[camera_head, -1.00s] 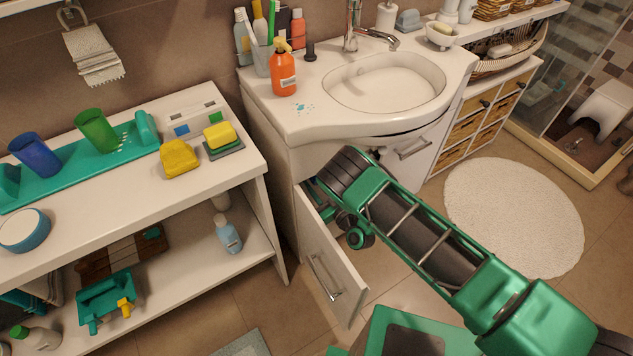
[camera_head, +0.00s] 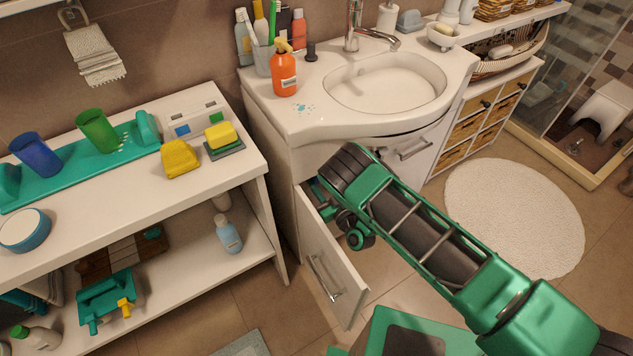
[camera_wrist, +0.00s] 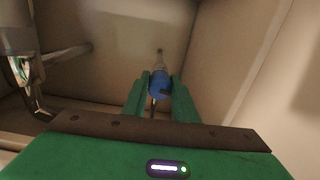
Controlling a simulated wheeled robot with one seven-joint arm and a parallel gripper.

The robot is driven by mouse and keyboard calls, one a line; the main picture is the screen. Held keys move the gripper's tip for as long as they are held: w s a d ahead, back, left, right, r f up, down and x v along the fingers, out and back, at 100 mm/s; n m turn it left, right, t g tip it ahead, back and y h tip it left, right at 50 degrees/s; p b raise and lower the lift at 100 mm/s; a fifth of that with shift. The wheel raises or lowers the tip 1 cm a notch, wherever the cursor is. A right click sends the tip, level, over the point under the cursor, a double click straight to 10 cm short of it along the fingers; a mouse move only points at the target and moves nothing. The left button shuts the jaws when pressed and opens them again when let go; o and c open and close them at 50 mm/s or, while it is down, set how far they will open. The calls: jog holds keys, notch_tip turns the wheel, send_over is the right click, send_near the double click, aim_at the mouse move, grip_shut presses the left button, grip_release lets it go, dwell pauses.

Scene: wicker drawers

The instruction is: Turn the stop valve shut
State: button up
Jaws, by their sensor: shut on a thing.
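In the wrist view, the stop valve shows as a blue handle (camera_wrist: 159,84) on a short metal stem that comes out of the cabinet's back wall. My gripper (camera_wrist: 159,92) has its two green fingers on either side of the blue handle and is shut on it. In the head view, my arm reaches through the open left door of the sink cabinet (camera_head: 333,268). My fingertips and the valve are hidden there by the arm and the cabinet.
Drain pipes (camera_wrist: 35,70) run along the left inside the cabinet. The sink basin (camera_head: 385,82) is above my arm. A white shelf unit (camera_head: 255,165) stands at the left, close to the open door. A round rug (camera_head: 515,215) lies on the floor at the right.

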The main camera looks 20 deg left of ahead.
jog(key=m, duration=0.7)
jog(key=shift+d+f, duration=0.1)
jog(key=shift+d, duration=0.1)
jog(key=m, duration=0.6)
jog(key=shift+d+m, duration=0.1)
jog(key=shift+m, duration=0.2)
jog(key=o, duration=1)
jog(key=shift+o, duration=0.2)
jog(key=shift+s, duration=0.1)
jog(key=v, duration=1)
jog(key=shift+s+d, duration=0.15)
jog(key=shift+s, duration=0.05)
